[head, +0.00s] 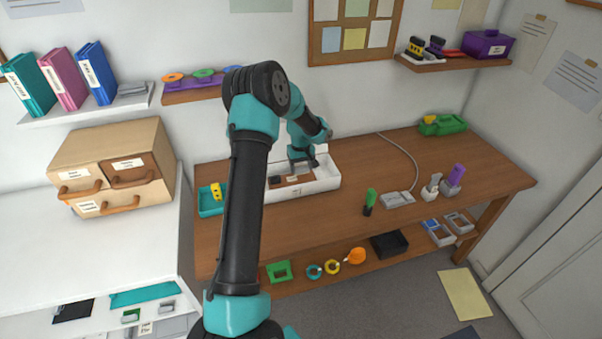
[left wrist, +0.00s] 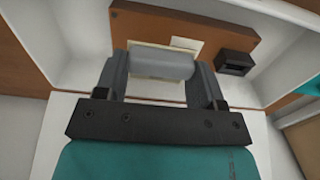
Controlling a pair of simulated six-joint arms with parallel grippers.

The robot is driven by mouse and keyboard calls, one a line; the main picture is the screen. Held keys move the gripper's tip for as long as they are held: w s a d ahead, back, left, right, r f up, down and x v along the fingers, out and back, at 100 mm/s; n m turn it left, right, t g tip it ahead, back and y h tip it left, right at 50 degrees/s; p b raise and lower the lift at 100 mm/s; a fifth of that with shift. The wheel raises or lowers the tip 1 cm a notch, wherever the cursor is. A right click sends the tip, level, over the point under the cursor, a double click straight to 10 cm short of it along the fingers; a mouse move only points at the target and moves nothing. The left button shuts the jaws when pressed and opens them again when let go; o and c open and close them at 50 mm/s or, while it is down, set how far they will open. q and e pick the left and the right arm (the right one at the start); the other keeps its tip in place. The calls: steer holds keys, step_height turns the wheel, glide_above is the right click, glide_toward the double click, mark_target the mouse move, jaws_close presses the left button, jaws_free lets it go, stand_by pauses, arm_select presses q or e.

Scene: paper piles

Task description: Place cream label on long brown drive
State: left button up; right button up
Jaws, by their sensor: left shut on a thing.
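The long brown drive (left wrist: 143,22) lies flat inside an open white box on the table; it also shows in the head view (head: 297,180). My left gripper (head: 301,163) points down into the box over the drive. In the left wrist view its fingers (left wrist: 160,75) are shut on the grey rounded bar of the cream label (left wrist: 160,78), whose cream edge shows below the bar. The label is over the drive; I cannot tell if it touches. A small pale patch (left wrist: 185,43) shows on the drive beside the bar. My right gripper is out of view.
The white box (head: 318,185) has raised walls close around my left gripper. A small black block (left wrist: 235,62) sits beside the drive in the box. A teal tray (head: 208,208) stands left of the box.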

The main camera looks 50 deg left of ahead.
mark_target(301, 172)
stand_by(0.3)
arm_select(q)
steer(key=shift+f, duration=1.75)
steer(key=shift+f, duration=0.15)
steer(key=o, duration=0.9)
step_height(301, 172, up, 12)
steer(key=shift+r, duration=0.2)
